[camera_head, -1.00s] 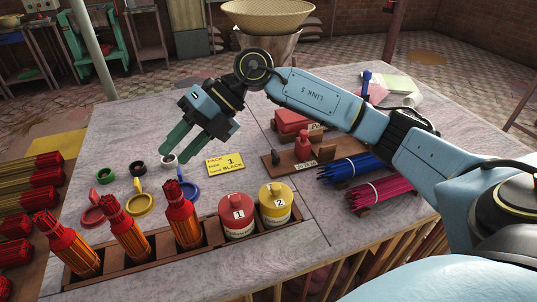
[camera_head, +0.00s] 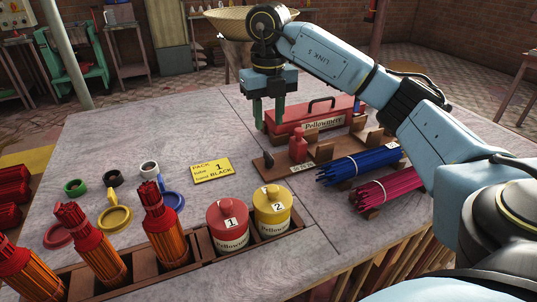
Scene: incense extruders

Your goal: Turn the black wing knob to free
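A small dark upright piece (camera_head: 268,159) stands at the left end of a brown wooden board (camera_head: 284,173). It may be the black wing knob, but it is too small to make out wings or which way it is turned. My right gripper (camera_head: 267,125) points down with its two green fingers apart and nothing seen between them. It hangs behind and above the dark piece, at the left end of the red Pellowmere box (camera_head: 321,121). Whether the fingers touch the box is unclear. My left gripper is not in view.
A red bottle (camera_head: 298,149) stands on the board. Blue (camera_head: 358,166) and pink (camera_head: 393,188) stick bundles lie to the right. A yellow card (camera_head: 212,170), red tin (camera_head: 229,224) and yellow tin (camera_head: 271,210) are nearer. The tabletop behind the card is clear.

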